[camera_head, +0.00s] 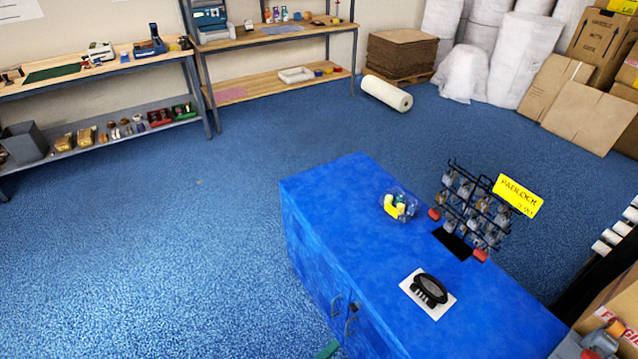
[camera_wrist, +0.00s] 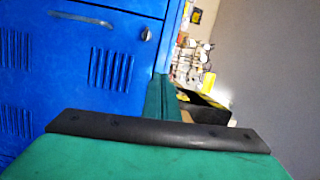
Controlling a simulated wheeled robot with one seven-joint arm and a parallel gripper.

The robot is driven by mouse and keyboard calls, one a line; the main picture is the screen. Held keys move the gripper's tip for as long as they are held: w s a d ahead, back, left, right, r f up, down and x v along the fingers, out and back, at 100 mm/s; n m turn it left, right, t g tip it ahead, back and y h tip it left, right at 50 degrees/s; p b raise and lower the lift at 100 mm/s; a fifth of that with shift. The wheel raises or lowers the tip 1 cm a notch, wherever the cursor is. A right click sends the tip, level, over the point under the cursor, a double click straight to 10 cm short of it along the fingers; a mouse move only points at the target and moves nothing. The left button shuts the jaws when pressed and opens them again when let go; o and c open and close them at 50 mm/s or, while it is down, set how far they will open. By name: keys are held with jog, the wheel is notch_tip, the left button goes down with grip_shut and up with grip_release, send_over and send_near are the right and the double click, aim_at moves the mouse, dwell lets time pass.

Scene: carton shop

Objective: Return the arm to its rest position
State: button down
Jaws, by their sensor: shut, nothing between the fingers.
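My gripper (camera_wrist: 163,97) shows in the wrist view as green fingers pressed together beyond a black bar, with nothing held between them. It points along the front of a blue cabinet (camera_wrist: 75,60), whose louvred doors and handle fill the left of that view. In the camera_head view a small green part of my gripper (camera_head: 327,351) shows at the bottom edge, beside the cabinet's front. The rest of the arm is out of that view. I cannot tell whether the gripper touches the cabinet.
On the blue cabinet (camera_head: 345,190) are a padlock rack (camera_head: 475,210) with a yellow sign, a clear bag (camera_head: 398,204) with yellow contents and a black brush-like item (camera_head: 430,288) on a white card. Shelves (camera_head: 100,65) line the wall. Blue floor (camera_head: 180,230) lies clear at left.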

jog(key=s+a+r+n+t+y, duration=0.1)
jog(key=s+r+n+y, duration=0.5)
jog(key=s+n, duration=0.6)
jog(key=s+a+r+n+t+y, duration=0.1)
jog(key=s+r+n+y, duration=0.5)
jog(key=s+r+n, duration=0.5)
jog(key=shift+s+a+r+n+t+y, duration=0.35)
jog(key=shift+s+n, duration=0.4)
jog(key=shift+n, duration=0.85)
jog(key=c, duration=2.5)
grip_release()
